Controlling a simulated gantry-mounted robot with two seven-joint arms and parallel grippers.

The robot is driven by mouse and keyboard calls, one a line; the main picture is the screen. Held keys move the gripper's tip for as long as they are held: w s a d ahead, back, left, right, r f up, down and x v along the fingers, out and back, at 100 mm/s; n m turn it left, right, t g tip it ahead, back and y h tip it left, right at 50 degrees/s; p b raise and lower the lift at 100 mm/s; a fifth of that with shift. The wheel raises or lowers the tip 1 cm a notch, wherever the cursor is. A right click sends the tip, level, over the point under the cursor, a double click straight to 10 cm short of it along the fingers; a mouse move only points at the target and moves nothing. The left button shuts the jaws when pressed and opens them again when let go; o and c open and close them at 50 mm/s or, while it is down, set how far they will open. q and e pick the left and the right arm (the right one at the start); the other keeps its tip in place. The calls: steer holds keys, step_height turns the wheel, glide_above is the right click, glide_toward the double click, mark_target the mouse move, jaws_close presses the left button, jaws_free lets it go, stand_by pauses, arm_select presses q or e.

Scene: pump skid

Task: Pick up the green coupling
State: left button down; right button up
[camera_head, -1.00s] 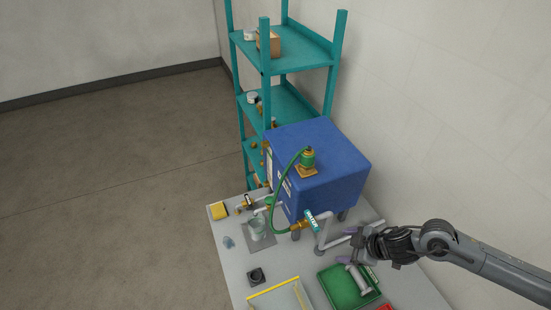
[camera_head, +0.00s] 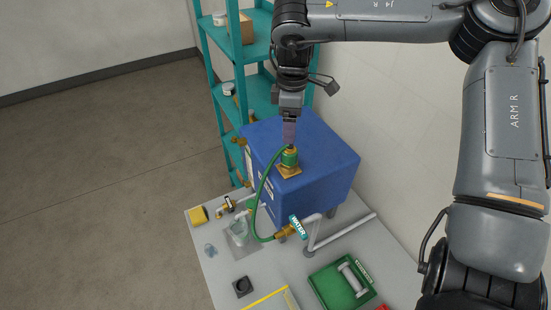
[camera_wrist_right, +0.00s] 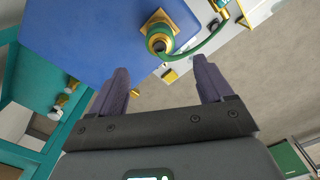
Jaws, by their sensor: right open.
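The green coupling (camera_head: 289,157) stands upright on a brass square plate on top of the blue box (camera_head: 325,155). A green hose leads from it down to a brass fitting at the front. In the right wrist view the coupling (camera_wrist_right: 160,38) lies beyond the two fingertips, near the top middle. The right gripper (camera_wrist_right: 161,78) is open, with nothing between its fingers. My left gripper is not seen.
A teal shelf (camera_head: 240,52) stands behind the box. The table (camera_head: 225,265) bears a green tray (camera_head: 342,283) with a grey part in it, a yellow block (camera_head: 198,215) and a black holder (camera_head: 243,287). White pipes with a brass fitting (camera_head: 290,231) run along the box's front.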

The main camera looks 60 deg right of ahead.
mark_target(289, 150)
step_height(289, 150, down, 5)
steer(key=shift+s+r+p, duration=0.1)
steer(key=shift+r+p, duration=0.05)
steer(key=shift+p, duration=0.3)
steer(key=shift+f+p, duration=0.55)
steer(key=shift+f, duration=0.25)
step_height(289, 150, down, 3)
steer(key=shift+f+p, duration=0.1)
steer(key=shift+p, duration=0.5)
steer(key=shift+f, duration=0.4)
steer(key=c, duration=1.2)
steer(key=shift+c, duration=0.2)
steer(key=shift+r, duration=0.2)
